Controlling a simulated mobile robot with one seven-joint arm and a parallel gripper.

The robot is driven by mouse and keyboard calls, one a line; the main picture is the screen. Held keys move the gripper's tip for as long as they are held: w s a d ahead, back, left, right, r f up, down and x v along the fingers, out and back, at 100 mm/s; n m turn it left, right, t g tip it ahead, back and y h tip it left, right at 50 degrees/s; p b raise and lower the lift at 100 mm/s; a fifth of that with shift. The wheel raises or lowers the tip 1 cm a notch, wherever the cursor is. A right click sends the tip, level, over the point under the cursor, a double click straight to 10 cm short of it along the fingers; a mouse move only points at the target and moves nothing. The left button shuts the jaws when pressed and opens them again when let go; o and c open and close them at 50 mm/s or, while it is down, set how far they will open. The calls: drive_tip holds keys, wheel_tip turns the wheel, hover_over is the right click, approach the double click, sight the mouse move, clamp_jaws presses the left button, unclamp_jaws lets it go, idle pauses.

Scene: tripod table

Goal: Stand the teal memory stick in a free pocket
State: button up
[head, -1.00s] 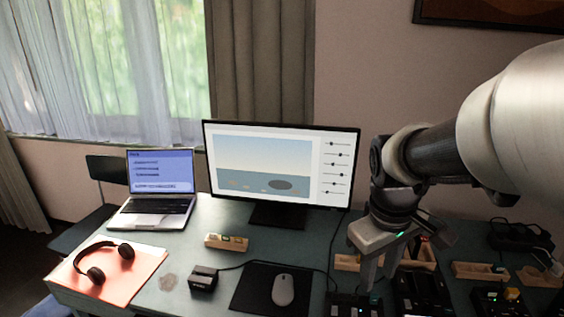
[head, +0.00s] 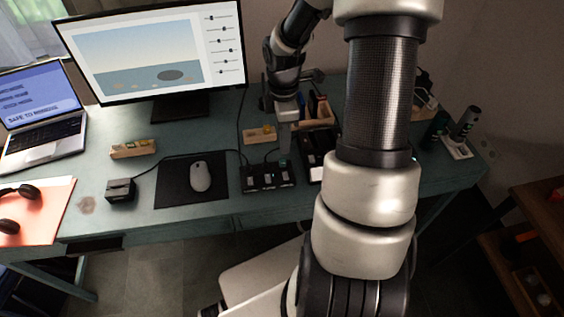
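My gripper (head: 285,146) points down above the back edge of a black dock (head: 268,178) on the teal desk. From this angle its fingers overlap, so I cannot tell the gap between them or whether they hold anything. A small teal-green piece (head: 283,163) shows just below the fingertips at the dock; it may be the teal memory stick, but it is too small to be sure. Several light sticks or slots show in the dock. Wooden holders with pockets stand at the left (head: 133,148) and behind the dock (head: 260,135).
A larger wooden tray (head: 319,115) lies behind. A mouse (head: 200,176) on a black mat, a small black box (head: 121,190) and a monitor (head: 158,45) stand left. Bare desk lies between them.

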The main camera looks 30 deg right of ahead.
sight(283, 158)
drive_tip(key=f, duration=0.3)
drive_tip(key=f+b, duration=0.1)
drive_tip(key=f, duration=0.5)
drive_tip(key=shift+w, duration=0.3)
drive_tip(key=shift+d, duration=0.1)
drive_tip(key=shift+c, duration=0.3)
clamp_jaws()
